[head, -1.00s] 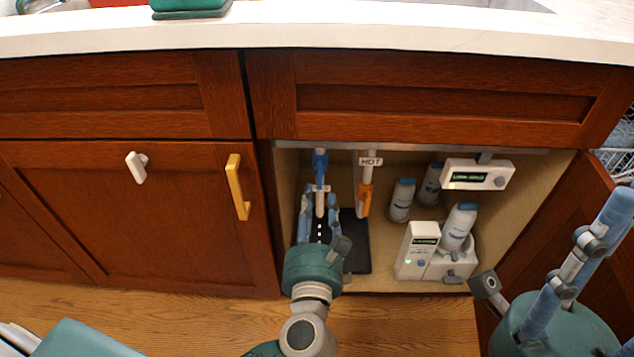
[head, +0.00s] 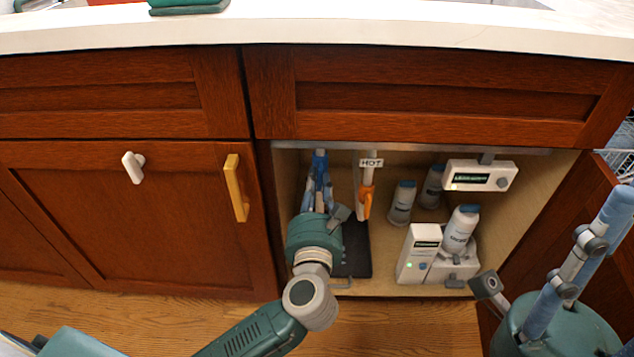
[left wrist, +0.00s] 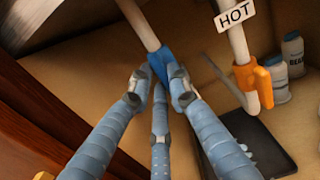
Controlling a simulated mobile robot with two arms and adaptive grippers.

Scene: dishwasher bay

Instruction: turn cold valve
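The cold valve is the blue handle (head: 320,160) on the left white pipe inside the open sink cabinet; it shows larger in the left wrist view (left wrist: 163,64). My left gripper (head: 318,190) reaches up to it from below. In the left wrist view its fingertips (left wrist: 160,88) are apart, one on each side of the pipe at the lower end of the blue handle. The right-hand tip is very close to the handle; contact is unclear. My right gripper (head: 556,252) is at the lower right, fingers spread, with nothing seen between them.
The hot valve with its orange handle (head: 366,201) and HOT label (head: 371,162) is just right of the cold one. White bottles (head: 402,203) and a dispenser unit (head: 419,254) stand farther right. A black mat (head: 357,250) lies on the cabinet floor. The cabinet's side wall is close on the left.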

